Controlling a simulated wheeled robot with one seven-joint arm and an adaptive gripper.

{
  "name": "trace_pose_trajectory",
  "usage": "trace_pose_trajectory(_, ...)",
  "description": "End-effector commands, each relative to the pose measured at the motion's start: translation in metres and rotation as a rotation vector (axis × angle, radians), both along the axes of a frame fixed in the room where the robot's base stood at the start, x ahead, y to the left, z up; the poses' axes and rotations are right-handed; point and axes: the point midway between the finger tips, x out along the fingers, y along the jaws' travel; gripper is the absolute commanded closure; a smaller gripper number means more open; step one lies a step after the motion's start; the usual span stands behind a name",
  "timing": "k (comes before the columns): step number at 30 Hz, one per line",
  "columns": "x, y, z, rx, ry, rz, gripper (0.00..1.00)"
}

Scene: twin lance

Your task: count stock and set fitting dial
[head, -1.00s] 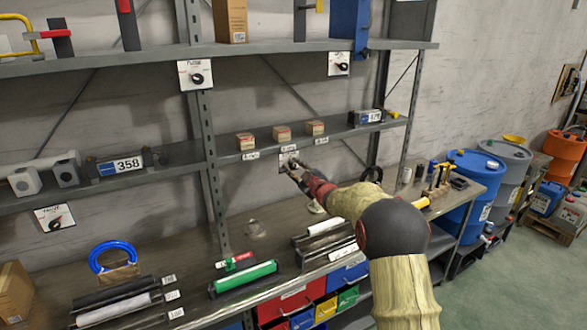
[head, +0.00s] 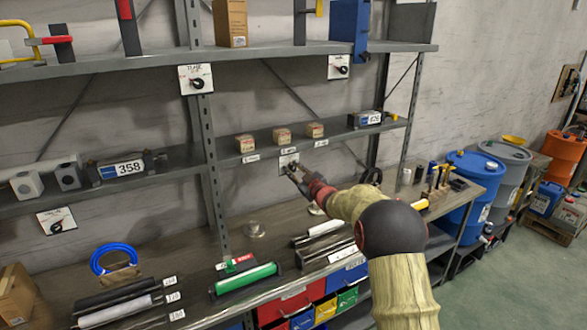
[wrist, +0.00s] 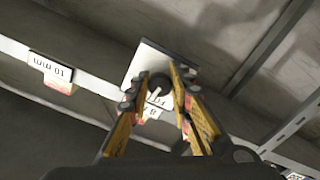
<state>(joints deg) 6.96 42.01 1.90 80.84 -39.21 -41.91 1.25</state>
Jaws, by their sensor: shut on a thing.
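A white dial plate (head: 288,159) hangs at the middle shelf's front edge, below the small boxes. My gripper (head: 291,170) is at this plate, its fingers shut on the dial's dark knob. In the wrist view, the fingers (wrist: 158,88) lie on both sides of the knob (wrist: 157,82), in front of the white plate (wrist: 146,60). The plate's lettering is partly hidden. Three small cardboard boxes, left (head: 245,143), middle (head: 282,135) and right (head: 315,130), stand on the middle shelf with white labels below them.
Other dial plates are at upper left (head: 195,79), upper right (head: 338,67) and lower left (head: 56,220). A blue-labelled device (head: 121,169) reads 358. The workbench below holds a green roll (head: 245,278) and dark rollers.

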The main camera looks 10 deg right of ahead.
Motion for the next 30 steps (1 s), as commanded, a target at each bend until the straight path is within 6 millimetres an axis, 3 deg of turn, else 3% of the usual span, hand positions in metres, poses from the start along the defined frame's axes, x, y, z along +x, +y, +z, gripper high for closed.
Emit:
trace_pose_trajectory(18,-0.0003,0.0007,0.0019,0.535,0.177,-0.001,1.0)
trace_pose_trajectory(30,-0.0004,0.0009,0.0001,0.787,0.258,-0.001,1.0)
